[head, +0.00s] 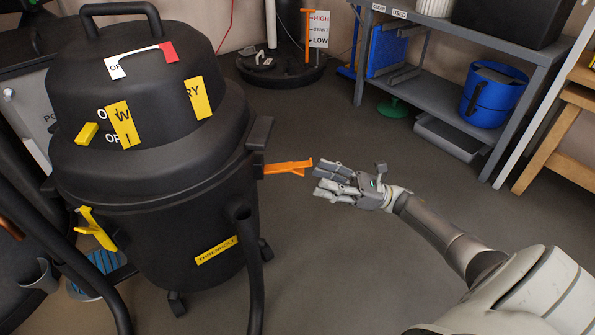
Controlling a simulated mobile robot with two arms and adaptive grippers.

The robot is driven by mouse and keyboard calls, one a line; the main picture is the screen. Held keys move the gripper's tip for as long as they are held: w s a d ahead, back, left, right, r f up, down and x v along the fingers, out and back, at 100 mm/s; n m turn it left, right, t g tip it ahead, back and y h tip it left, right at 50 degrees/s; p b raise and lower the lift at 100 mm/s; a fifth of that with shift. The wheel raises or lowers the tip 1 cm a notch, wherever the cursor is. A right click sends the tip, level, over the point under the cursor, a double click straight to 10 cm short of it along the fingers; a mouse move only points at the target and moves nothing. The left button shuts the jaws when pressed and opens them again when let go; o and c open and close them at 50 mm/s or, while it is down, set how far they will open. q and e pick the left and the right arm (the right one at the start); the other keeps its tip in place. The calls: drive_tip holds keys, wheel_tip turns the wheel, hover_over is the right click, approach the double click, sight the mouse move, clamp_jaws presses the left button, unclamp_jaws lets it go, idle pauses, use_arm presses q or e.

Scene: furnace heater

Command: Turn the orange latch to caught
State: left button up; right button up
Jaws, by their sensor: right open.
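The orange latch (287,168) sticks out to the right from the side of a black drum-shaped vacuum (165,215), just below its lid rim. It points nearly level, away from the body. My right gripper (316,180) is open, with its fingertips at the latch's free end. I cannot tell whether they touch it. A yellow latch (95,229) sits on the front left of the same vacuum. My left gripper is not in view.
A grey shelf (440,100) with a blue bucket (492,95) stands at the back right. A wooden stool (560,115) is at the right edge. A black round base with an orange-marked post (308,35) stands behind. The floor between is clear.

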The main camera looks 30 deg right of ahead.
sight(299, 169)
drive_tip(key=b+x, duration=0.1)
drive_tip(key=x, duration=0.6)
drive_tip(key=shift+w+a, duration=0.1)
clamp_jaws()
